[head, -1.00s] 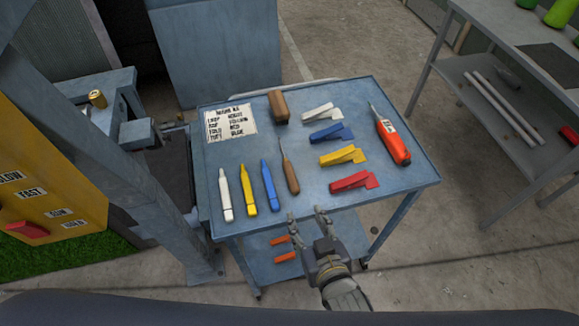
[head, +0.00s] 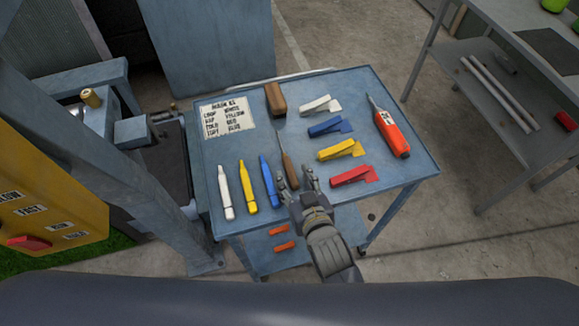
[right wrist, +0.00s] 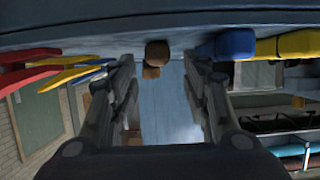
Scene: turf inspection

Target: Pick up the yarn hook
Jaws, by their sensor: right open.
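The yarn hook (head: 288,167) has a brown wooden handle and a thin metal shaft. It lies on the blue cart top (head: 330,197) with its handle towards me. My right gripper (head: 296,182) is open, its two fingers on either side of the handle's near end in the head view. In the right wrist view the round brown handle end (right wrist: 157,52) shows between and beyond the open fingers (right wrist: 158,75). I cannot tell whether a finger touches it. My left gripper is not in view.
White, yellow and blue pens (head: 248,187) lie left of the hook. A brown block (head: 275,98) lies beyond it. Several coloured clips (head: 341,149) and an orange-red tool (head: 391,132) lie to the right. A lettered card (head: 226,116) is at the back left.

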